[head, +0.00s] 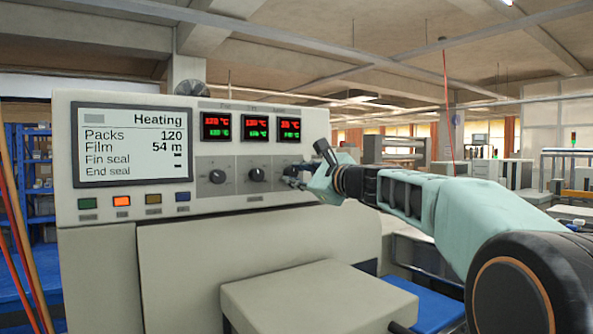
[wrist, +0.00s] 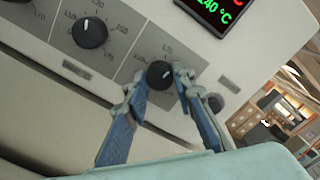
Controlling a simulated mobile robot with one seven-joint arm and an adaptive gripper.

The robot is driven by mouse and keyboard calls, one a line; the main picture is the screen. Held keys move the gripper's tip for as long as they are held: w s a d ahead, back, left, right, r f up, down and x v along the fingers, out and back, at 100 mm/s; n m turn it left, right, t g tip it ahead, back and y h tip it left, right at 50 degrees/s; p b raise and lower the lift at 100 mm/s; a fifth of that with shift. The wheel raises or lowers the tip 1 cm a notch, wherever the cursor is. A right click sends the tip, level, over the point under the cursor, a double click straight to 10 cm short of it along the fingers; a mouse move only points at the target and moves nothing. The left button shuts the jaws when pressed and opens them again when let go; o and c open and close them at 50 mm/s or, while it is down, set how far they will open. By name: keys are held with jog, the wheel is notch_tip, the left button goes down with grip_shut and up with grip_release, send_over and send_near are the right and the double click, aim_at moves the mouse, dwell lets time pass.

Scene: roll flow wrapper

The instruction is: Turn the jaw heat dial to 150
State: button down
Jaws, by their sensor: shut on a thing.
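The jaw heat dial (wrist: 160,74) is a small round black knob with a white pointer mark, on a grey scale plate at the right end of the dial row. My gripper (wrist: 161,79) is shut on it, with one blue-grey finger on each side of the knob. In the head view my gripper (head: 297,174) reaches in from the right and largely hides this dial. The right-hand display (head: 286,128) above it shows red and green figures; in the wrist view its green line (wrist: 213,8) reads about 140 °C. The dial's exact setting is hard to read.
Two other black dials, a left one (head: 217,176) and a middle one (head: 257,174), sit beside it on the panel. A Heating screen (head: 134,145) and several coloured buttons (head: 121,201) are at the left. A beige box-shaped cover (head: 305,295) juts out below the panel.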

jog(key=m+p, duration=0.2)
jog(key=m, duration=0.3)
jog(key=shift+r+p, duration=0.1)
jog(key=shift+p, duration=0.2)
jog(key=shift+m+p, duration=0.75)
jog(key=shift+m, duration=0.95)
jog(key=c, duration=1.6)
grip_release()
jog(key=shift+s+d, duration=0.1)
jog(key=v, duration=1.1)
jog(key=shift+s+d, duration=0.25)
jog(key=shift+s, duration=0.05)
